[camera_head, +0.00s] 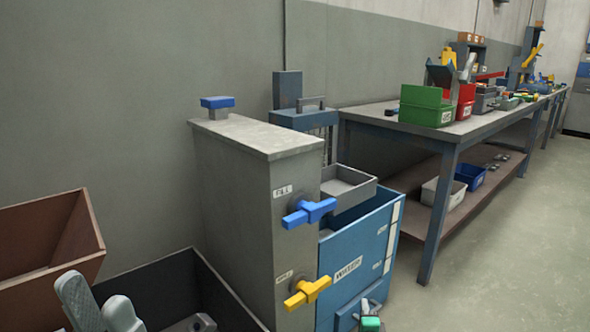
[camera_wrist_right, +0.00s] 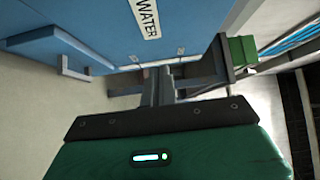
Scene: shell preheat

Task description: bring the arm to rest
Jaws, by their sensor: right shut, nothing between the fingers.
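My right gripper (camera_head: 369,304) shows at the bottom of the head view, a grey jaw on a green body, in front of the blue tank labelled WATER (camera_head: 377,245). In the right wrist view, its two grey fingers (camera_wrist_right: 159,86) are together with nothing between them, beyond the green body. The tank fills the upper left of that view. I cannot tell how close the fingers are to the tank. My left gripper does not show.
A grey cabinet (camera_head: 230,205) with blue (camera_head: 309,212) and yellow (camera_head: 307,292) handles stands left of the tank. Brown (camera_head: 75,245) and dark (camera_head: 180,272) bins are at lower left, with pale grey rounded pieces nearby. A workbench (camera_head: 400,123) stands right; the floor beside it is clear.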

